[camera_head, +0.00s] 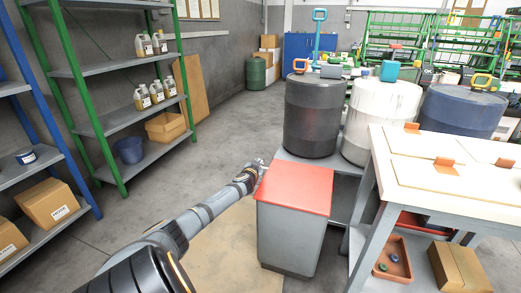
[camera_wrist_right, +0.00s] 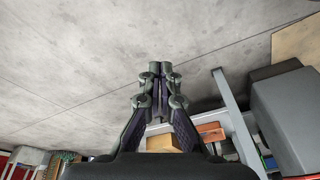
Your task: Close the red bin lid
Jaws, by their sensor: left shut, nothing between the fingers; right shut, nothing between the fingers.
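The red lid (camera_head: 295,188) lies flat across the top of the grey bin (camera_head: 287,238) in the head view and looks closed. My left arm reaches in from the lower left, and its gripper (camera_head: 258,164) is at the lid's far left corner. That gripper is small in the picture, and I cannot tell whether it touches the lid. My right gripper (camera_wrist_right: 160,68) is shut and empty in the right wrist view, above bare floor. It is away from a grey box shape (camera_wrist_right: 285,112) at the right of that view, which may be the bin.
A workbench (camera_head: 440,165) stands right of the bin, with a red tray (camera_head: 394,259) and a cardboard box (camera_head: 459,266) beneath. A dark drum (camera_head: 312,118) and a white drum (camera_head: 381,118) stand behind. Green-framed shelves (camera_head: 125,115) are at left. The floor between is clear.

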